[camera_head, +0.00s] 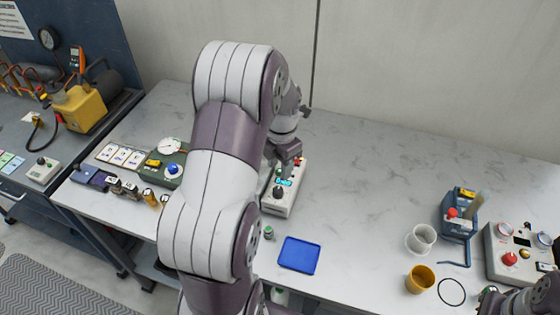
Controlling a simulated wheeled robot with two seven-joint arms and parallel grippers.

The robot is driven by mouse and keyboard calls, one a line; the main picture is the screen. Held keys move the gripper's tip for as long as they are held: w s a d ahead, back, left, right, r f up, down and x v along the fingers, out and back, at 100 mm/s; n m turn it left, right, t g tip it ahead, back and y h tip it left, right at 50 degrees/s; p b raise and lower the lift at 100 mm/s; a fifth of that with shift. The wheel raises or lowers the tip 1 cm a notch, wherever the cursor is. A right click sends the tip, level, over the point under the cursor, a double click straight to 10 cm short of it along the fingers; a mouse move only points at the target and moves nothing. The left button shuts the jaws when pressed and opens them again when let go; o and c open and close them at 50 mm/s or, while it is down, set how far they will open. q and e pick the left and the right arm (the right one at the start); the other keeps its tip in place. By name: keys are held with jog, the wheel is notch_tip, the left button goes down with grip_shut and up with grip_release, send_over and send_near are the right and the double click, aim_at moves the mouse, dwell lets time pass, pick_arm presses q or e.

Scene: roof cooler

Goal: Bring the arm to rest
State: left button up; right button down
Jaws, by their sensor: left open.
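My left arm rises through the middle of the camera_head view and bends down at the wrist. My left gripper (287,156) is open, just above or at the back end of a white control box (284,203) with a blue display and a dark knob. I cannot tell whether it touches the box. Nothing shows held in it, though its fingers are partly hidden. My right arm shows only in part at the bottom right corner, and its gripper is not clear there.
A blue tray (299,256) lies in front of the box. A green device (165,172) stands left. At right are a white cup (421,239), a yellow cup (420,279), a blue-grey holder (458,217) and a grey control panel (515,252). The back middle of the table is clear.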

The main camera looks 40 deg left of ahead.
pick_arm(q)
jog(key=shift+r, duration=1.6)
